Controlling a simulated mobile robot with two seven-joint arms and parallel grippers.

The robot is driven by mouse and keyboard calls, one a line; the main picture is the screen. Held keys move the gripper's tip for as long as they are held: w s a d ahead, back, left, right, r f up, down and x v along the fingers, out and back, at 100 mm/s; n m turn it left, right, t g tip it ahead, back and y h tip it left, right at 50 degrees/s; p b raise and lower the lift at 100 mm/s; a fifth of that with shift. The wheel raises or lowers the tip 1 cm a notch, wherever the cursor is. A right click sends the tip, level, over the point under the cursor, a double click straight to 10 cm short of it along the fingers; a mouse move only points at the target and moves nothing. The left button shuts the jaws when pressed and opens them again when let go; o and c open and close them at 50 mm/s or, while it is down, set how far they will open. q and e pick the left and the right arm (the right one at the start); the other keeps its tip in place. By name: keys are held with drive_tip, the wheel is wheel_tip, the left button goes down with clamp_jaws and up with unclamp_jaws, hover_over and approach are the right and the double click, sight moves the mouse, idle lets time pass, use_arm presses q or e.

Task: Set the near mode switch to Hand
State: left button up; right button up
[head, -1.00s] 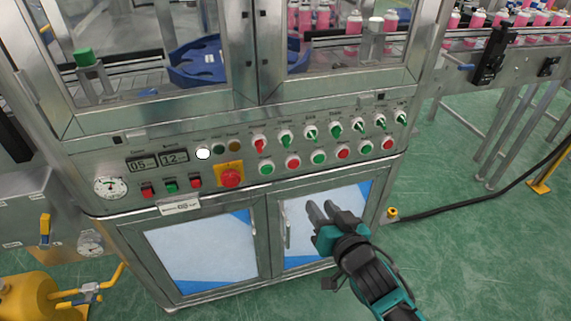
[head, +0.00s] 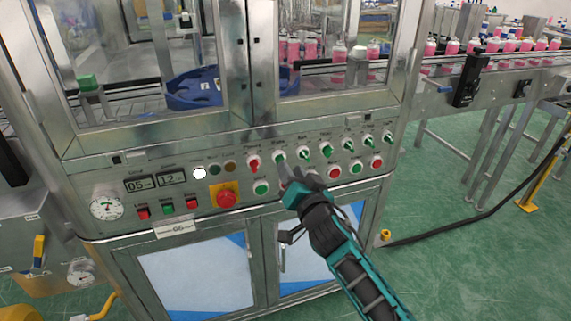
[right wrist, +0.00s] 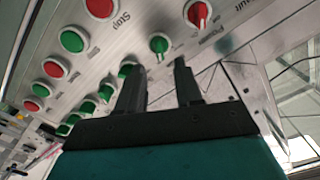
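A row of selector switches runs along the upper part of the machine's control panel. The leftmost has a red handle (head: 253,164); the others have green handles. Their labels are too small to read surely, so I cannot tell which is the near mode switch. My right gripper (head: 288,172) is just below and in front of the second switch, a green-handled one (head: 279,157). In the right wrist view, the open, empty fingers (right wrist: 158,68) point at this green switch (right wrist: 159,44), which appears just beyond and between the tips. My left gripper is not in view.
Round red and green push buttons (head: 261,187) sit below the switches, partly hidden by my right gripper. A red emergency stop (head: 226,198) on a yellow plate is to the left.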

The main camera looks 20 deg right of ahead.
drive_tip(key=shift+w+a+b, duration=0.1)
drive_tip(key=shift+w+b, duration=0.2)
drive_tip(key=shift+w, duration=2.05)
drive_tip(key=shift+c, duration=0.3)
clamp_jaws()
